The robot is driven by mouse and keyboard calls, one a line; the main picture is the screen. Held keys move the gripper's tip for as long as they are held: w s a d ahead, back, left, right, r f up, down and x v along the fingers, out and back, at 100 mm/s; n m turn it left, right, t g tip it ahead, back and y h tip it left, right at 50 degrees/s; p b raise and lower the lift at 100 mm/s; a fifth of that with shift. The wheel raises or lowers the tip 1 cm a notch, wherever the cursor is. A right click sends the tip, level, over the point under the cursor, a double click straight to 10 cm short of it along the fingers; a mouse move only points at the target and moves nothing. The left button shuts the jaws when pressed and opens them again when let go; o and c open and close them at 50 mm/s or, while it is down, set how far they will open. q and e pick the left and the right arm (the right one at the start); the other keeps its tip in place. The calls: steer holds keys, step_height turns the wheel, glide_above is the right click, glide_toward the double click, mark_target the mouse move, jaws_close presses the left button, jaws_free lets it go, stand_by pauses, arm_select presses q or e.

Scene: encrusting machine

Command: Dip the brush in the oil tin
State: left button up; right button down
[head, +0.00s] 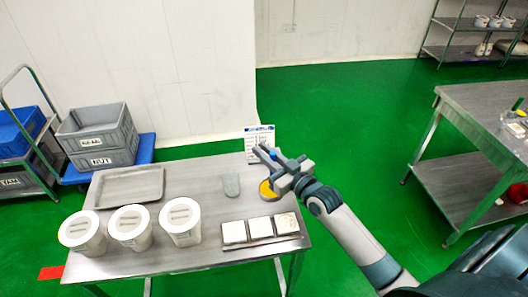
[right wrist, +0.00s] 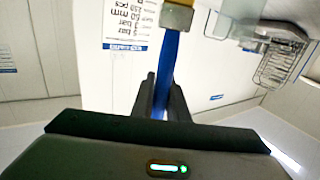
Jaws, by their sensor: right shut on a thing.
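My right gripper (head: 266,154) is shut on the brush and stands over the back right part of the steel table. In the right wrist view, the brush's blue handle (right wrist: 170,60) runs up between the fingers to a metal ferrule (right wrist: 177,17) at the top edge. The bristles are hardly in view there. A round yellow thing (head: 266,190), which looks like the oil tin, sits on the table just below the right gripper and is partly hidden by it. The brush tip is hidden or too small to place in the head view. My left gripper is not in view.
The steel table (head: 205,205) holds several white lidded tubs, with one (head: 180,222) nearest the middle, a metal tray (head: 130,187), a clear scoop-like piece (head: 231,185) and a row of white blocks (head: 260,228). A printed sign (head: 260,138) stands at the back edge.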

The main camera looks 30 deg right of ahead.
steer(key=shift+f+b, duration=0.3)
steer(key=shift+f, duration=0.2)
stand_by(0.6)
stand_by(0.5)
step_height(320, 180, up, 7)
steer(key=p, duration=0.7)
stand_by(1.0)
